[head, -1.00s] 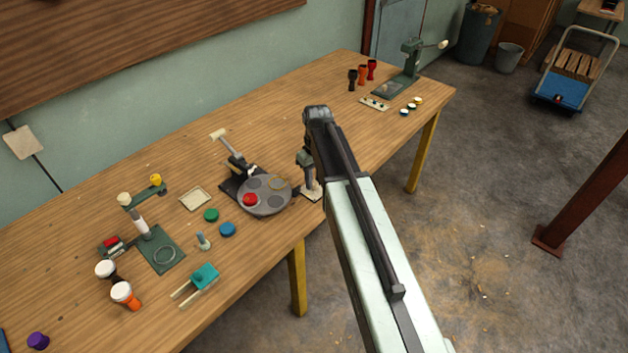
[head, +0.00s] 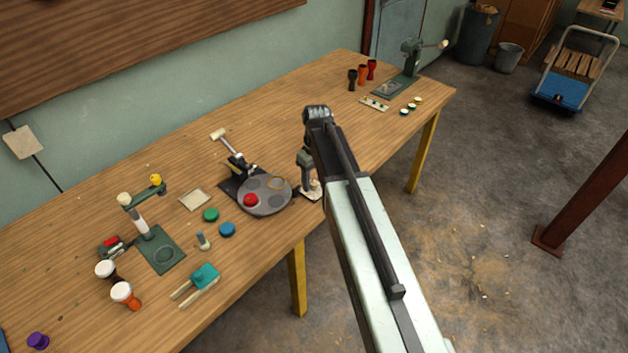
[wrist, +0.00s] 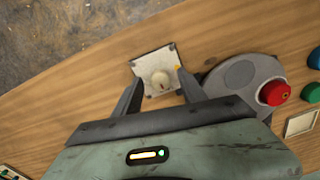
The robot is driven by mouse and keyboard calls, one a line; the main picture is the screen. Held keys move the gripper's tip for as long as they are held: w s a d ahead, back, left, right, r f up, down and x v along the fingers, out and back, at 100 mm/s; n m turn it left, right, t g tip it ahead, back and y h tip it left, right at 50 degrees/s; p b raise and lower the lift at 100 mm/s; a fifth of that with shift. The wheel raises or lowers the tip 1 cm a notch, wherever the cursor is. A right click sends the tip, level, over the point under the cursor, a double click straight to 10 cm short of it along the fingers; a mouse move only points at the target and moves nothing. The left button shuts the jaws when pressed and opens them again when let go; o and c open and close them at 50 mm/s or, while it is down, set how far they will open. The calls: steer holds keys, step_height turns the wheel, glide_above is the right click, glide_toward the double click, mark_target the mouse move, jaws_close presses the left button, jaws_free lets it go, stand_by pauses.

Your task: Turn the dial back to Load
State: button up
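The dial is a round cream knob (wrist: 160,82) on a square cream plate (wrist: 150,64) with dark dots at its corners. The knob bears a small brownish mark, and a yellow mark shows at the plate's right edge. No lettering can be read. My gripper (wrist: 158,78) is open, with one finger on each side of the knob. I cannot tell whether the fingers touch it. In the head view, my gripper (head: 309,178) points down over the plate (head: 313,191) at the table's front edge, and the knob is hidden.
A grey turntable (head: 264,208) with a red disc (head: 250,200) stands close beside the plate. Green (head: 210,215) and blue (head: 227,229) discs lie left of it.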

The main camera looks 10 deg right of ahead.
mark_target(314, 182)
step_height(314, 182, up, 8)
steer(key=p, duration=0.8)
steer(key=shift+d, duration=0.1)
steer(key=shift+f, duration=0.1)
steer(key=s+m, duration=0.5)
steer(key=s, duration=0.9)
steer(key=shift+s+a, duration=0.25)
